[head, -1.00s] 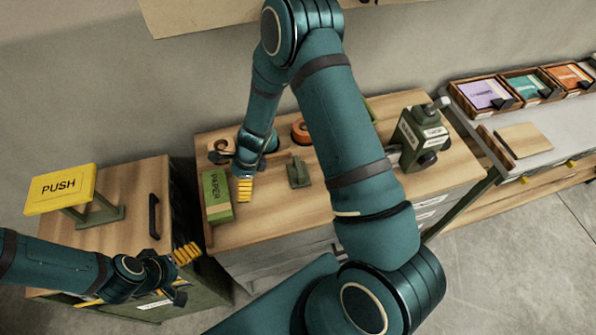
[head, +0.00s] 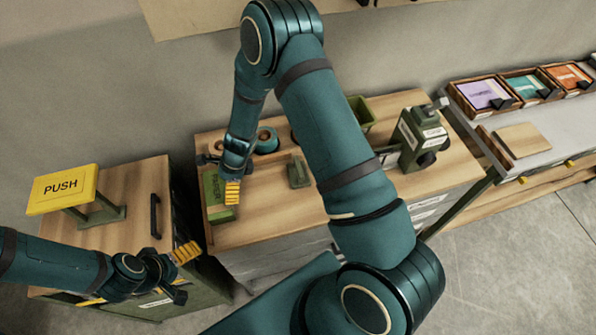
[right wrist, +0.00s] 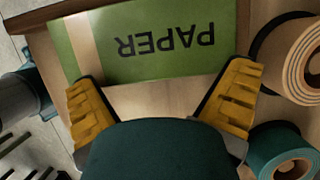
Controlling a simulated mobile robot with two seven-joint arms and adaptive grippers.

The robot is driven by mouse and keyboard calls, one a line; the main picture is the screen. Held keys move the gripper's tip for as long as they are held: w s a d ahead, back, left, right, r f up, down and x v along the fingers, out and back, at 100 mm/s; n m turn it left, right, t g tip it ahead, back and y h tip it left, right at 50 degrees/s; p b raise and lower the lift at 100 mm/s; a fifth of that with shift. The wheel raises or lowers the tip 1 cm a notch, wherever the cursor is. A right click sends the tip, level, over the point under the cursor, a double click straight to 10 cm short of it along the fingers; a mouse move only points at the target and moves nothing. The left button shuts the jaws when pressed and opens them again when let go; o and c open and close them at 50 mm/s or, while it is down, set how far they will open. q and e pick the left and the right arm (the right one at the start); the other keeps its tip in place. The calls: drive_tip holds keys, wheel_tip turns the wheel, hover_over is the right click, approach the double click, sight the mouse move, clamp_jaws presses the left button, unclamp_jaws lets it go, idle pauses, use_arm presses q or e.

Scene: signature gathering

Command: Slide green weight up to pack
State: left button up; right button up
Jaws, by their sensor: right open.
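The green pack marked PAPER (head: 216,212) lies at the left end of the middle wooden desktop; it also fills the top of the right wrist view (right wrist: 150,42). A dark green block with a raised part (head: 298,172), which looks like the green weight, stands right of the pack, apart from it. My right gripper (head: 228,188) is open at the pack; in the right wrist view its yellow fingers (right wrist: 160,82) lie spread at the pack's near edge, nothing visible between them. My left gripper (head: 178,268) hangs by the left cabinet, its opening unclear.
A tan roll (right wrist: 300,60) and a teal roll (right wrist: 284,155) stand close right of my right gripper. A green stamping device (head: 420,135) stands at the desk's right. A yellow PUSH sign (head: 62,189) stands on the left cabinet (head: 135,205). My right arm hides part of the desktop.

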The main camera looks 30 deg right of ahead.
drive_tip(key=shift+w+a, duration=0.15)
drive_tip(key=shift+a, duration=0.35)
drive_tip(key=w+a, duration=0.4)
drive_tip(key=a, duration=1)
drive_tip(key=shift+w, duration=0.2)
idle(2.3)
drive_tip(key=shift+d, duration=0.1)
drive_tip(key=shift+s+d+b, duration=0.5)
drive_tip(key=shift+s+d, duration=0.2)
drive_tip(key=shift+d, duration=1.55)
drive_tip(key=shift+s+d+b, duration=0.45)
drive_tip(key=shift+s+d, duration=0.25)
drive_tip(key=shift+d, duration=1.5)
drive_tip(key=shift+s+d+b, duration=0.5)
drive_tip(key=shift+s+d, duration=0.2)
drive_tip(key=shift+d, duration=1.55)
drive_tip(key=shift+s+d+b, duration=0.15)
drive_tip(key=shift+s+d, duration=0.15)
drive_tip(key=shift+d, duration=0.65)
drive_tip(key=shift+s+d+b, duration=0.2)
drive_tip(key=shift+s+d, duration=0.1)
drive_tip(key=shift+d, duration=0.6)
drive_tip(key=shift+s+d+b, duration=0.15)
drive_tip(key=shift+s+d, duration=0.15)
drive_tip(key=shift+d, duration=0.65)
